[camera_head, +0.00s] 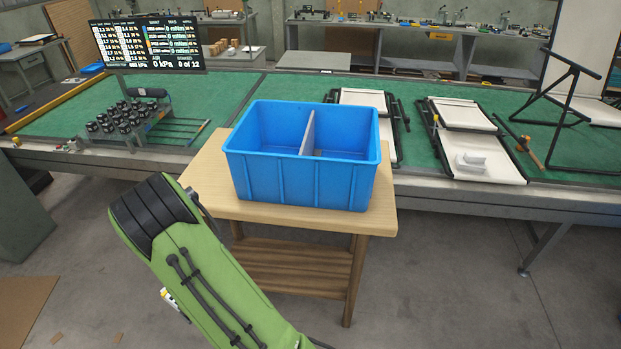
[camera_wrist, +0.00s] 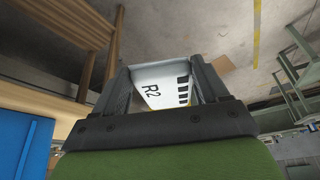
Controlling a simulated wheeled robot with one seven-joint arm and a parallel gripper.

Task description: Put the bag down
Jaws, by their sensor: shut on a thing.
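In the wrist view, my gripper (camera_wrist: 162,70) is shut on a white bag (camera_wrist: 158,90) marked "R2" with black bars along one side. The bag lies between the two dark fingers, with floor visible beyond it. In the head view, my green arm hides my gripper and most of the bag. A small white and yellow bit shows at the arm's left edge, but I cannot tell what it belongs to.
A blue two-compartment crate (camera_head: 300,180), which looks empty, stands on a wooden table (camera_head: 375,222) right of my arm. Behind is a green-topped bench (camera_head: 225,90) with a rack of black-topped parts (camera_head: 120,120), frames and white panels. Floor is open at right.

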